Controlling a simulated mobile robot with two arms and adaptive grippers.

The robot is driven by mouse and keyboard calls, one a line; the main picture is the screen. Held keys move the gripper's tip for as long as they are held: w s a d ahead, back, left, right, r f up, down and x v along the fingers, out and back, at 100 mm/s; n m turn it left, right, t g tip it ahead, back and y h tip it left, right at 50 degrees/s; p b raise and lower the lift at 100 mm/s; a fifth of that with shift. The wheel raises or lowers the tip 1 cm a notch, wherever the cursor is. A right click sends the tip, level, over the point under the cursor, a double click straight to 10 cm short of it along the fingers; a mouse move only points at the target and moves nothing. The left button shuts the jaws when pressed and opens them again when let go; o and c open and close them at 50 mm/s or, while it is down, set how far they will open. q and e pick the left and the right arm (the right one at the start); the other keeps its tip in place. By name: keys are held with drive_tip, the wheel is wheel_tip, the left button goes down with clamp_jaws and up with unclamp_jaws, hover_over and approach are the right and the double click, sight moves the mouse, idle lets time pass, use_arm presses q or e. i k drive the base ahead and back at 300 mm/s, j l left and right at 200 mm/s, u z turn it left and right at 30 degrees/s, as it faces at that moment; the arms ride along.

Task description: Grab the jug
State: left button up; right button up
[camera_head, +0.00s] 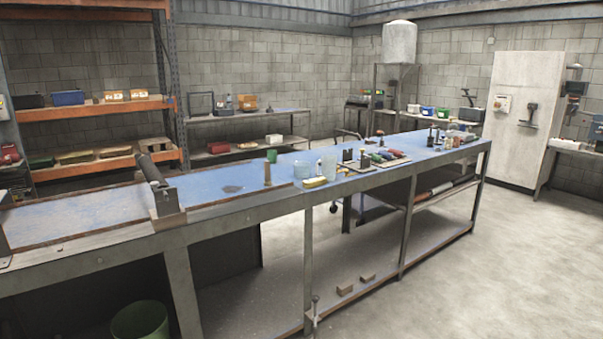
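Two pale, translucent containers stand on the blue top of the long workbench, near its middle. The taller container (329,163) is on the right and the shorter container (301,169) is just left of it. Either could be the jug; they are too small here to tell a handle or spout. A small green cup (271,156) stands to their left. A yellow item (315,182) lies in front of them. Neither of my grippers is in view.
The long workbench (215,182) runs from front left to back right. A metal bracket with a dark roller (160,188) stands at its left part. Tools (378,158) crowd the bench right of the containers. Open floor (500,270) lies at the right.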

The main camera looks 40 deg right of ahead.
sight(329, 162)
drive_tip(key=z, duration=1.3)
drive_tip(key=i+l, duration=0.1)
drive_tip(key=i, duration=0.2)
drive_tip(key=i+l, duration=0.15)
drive_tip(key=i, duration=0.15)
